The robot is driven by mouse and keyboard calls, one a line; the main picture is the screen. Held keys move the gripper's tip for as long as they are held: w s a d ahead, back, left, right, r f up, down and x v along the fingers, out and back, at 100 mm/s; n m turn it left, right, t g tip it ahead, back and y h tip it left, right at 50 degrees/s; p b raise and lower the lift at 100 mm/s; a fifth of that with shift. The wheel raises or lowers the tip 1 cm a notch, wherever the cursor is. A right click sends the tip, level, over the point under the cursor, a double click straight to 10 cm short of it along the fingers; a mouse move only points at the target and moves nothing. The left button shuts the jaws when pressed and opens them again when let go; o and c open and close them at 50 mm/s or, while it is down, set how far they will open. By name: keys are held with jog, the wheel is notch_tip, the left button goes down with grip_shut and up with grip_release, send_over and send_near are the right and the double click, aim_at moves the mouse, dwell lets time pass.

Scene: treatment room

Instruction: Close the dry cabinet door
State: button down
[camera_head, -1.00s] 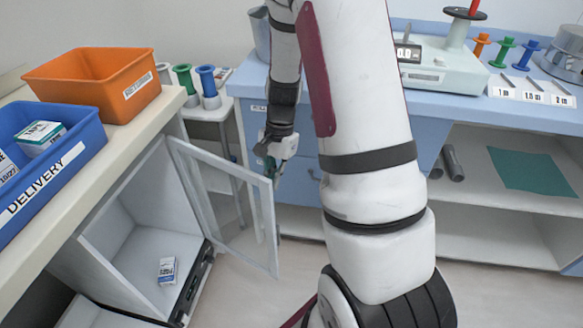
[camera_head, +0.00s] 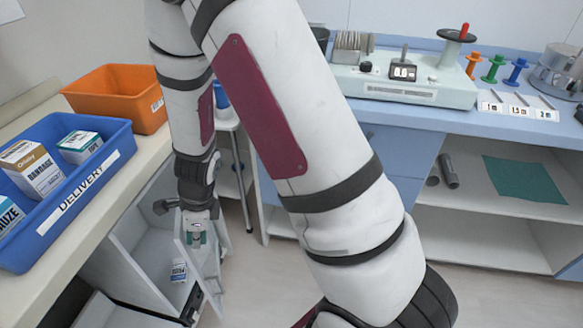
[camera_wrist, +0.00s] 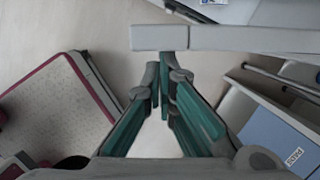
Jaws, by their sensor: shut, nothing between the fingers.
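The dry cabinet (camera_head: 128,255) is under the counter at the left, and its interior shows. Its pale framed door (camera_head: 212,265) stands partly open at the cabinet's front, partly hidden by my arm and gripper. My gripper (camera_head: 196,238) is shut and empty, pointing down at the door's upper part. In the wrist view, the green fingers of my gripper (camera_wrist: 164,78) come together just beside a grey-white bar of the door (camera_wrist: 225,38). I cannot tell whether they touch it.
A blue delivery bin (camera_head: 85,190) and an orange bin (camera_head: 120,95) stand on the counter above. A blue bench (camera_head: 400,150) is behind. The floor (camera_head: 480,295) at right is clear.

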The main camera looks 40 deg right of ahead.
jog(key=shift+w+a+m, duration=0.15)
jog(key=shift+w+a, duration=0.1)
jog(key=shift+a, duration=0.25)
jog(key=shift+w+a+m, duration=0.15)
jog(key=shift+w+a, duration=0.1)
jog(key=shift+a, duration=0.25)
jog(key=shift+r+p, duration=0.1)
jog(key=shift+p, duration=0.25)
